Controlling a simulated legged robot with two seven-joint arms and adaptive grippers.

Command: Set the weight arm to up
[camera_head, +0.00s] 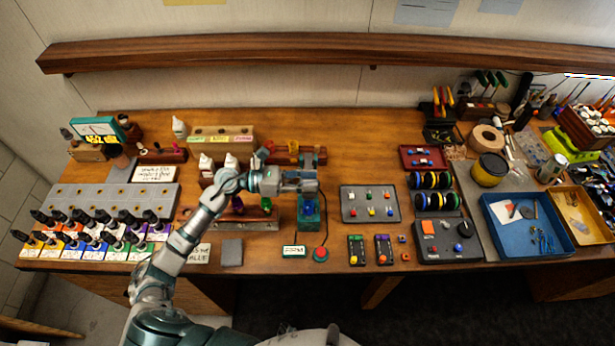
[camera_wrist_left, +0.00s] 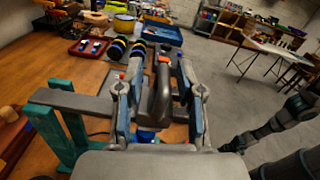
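The weight arm (camera_wrist_left: 72,101) is a grey bar running through a teal stand (camera_wrist_left: 48,127) in the left wrist view. It looks roughly level there, though its exact tilt is hard to judge. In the head view the teal stand (camera_head: 309,212) is just below my left gripper (camera_head: 308,181). In the left wrist view the left gripper (camera_wrist_left: 158,92) has its fingers apart, one on each side of a dark grey upright piece (camera_wrist_left: 160,97). I cannot tell whether the fingers touch it. My right gripper is not visible.
A red button (camera_head: 320,254) sits in front of the stand. A grey switch panel (camera_head: 370,204) lies to the right. A rail with coloured knobs (camera_head: 250,222) and bottles (camera_head: 206,162) are at left. Bare wood (camera_head: 350,125) lies behind.

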